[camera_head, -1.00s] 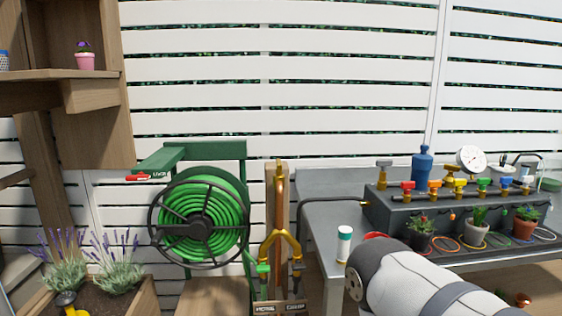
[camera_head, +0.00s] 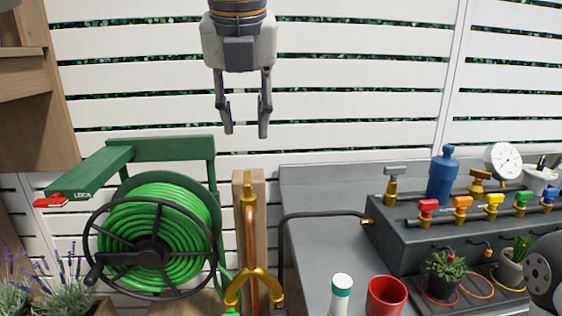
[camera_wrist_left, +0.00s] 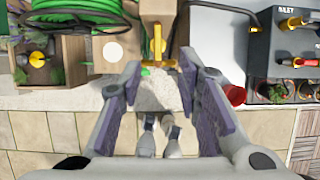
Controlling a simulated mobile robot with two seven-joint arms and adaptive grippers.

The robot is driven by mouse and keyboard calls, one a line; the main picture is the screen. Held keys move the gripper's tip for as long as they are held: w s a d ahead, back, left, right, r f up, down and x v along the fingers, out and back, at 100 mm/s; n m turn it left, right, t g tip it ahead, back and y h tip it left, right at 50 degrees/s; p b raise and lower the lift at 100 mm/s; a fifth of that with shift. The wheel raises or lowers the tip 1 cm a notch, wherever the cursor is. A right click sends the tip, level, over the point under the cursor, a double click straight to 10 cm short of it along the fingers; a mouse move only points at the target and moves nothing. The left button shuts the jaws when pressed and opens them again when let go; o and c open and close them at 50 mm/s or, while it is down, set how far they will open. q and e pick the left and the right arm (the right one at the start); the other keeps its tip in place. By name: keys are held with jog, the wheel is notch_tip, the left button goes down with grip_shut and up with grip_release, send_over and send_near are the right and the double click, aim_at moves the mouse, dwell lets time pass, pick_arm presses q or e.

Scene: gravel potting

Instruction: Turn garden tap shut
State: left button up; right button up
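The brass garden tap (camera_head: 248,192) tops a copper pipe (camera_head: 251,228) on a wooden post (camera_head: 261,200). A brass Y-shaped splitter (camera_head: 252,286) is lower on the pipe, cut by the frame's bottom edge. My left gripper (camera_head: 246,133) points down above the tap with its fingers apart and empty. In the left wrist view, the gripper (camera_wrist_left: 158,65) is open, and a yellow brass part (camera_wrist_left: 158,45) shows between and beyond its fingers. I cannot see any contact with the tap. My right gripper is out of view.
A green hose reel (camera_head: 150,245) stands left of the post, under a green bracket (camera_head: 95,172). A grey table (camera_head: 315,230) to the right carries a white bottle (camera_head: 341,296), a red cup (camera_head: 386,296) and a manifold with several coloured valves (camera_head: 462,206). A slatted white fence is behind.

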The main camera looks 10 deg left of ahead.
aim_at(247, 177)
pick_arm(q)
jog(key=x, duration=1.1)
jog(key=shift+a+f, duration=0.2)
jog(key=shift+f, duration=0.2)
jog(key=shift+c, duration=0.2)
grip_shut()
